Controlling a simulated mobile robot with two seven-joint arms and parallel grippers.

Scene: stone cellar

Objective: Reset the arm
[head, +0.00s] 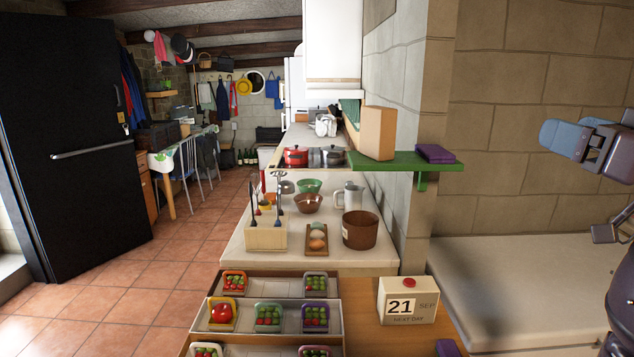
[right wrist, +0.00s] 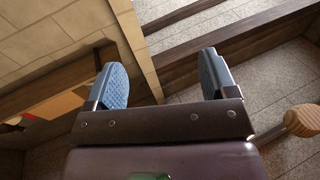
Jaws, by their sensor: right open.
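My right gripper (head: 592,145) is raised at the right edge of the head view, in front of the stone wall and apart from everything. In the right wrist view its two blue-padded fingers (right wrist: 163,85) stand wide apart with nothing between them. Past them are the stone wall, dark beams and the speckled ceiling. My left gripper is in neither view.
A green shelf (head: 440,166) with a box (head: 378,133) and a purple item (head: 435,153) juts from the wall, left of my right gripper. Below are a calendar block (head: 408,300), food trays and a counter (head: 350,258). The pale surface (head: 540,285) at right is bare.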

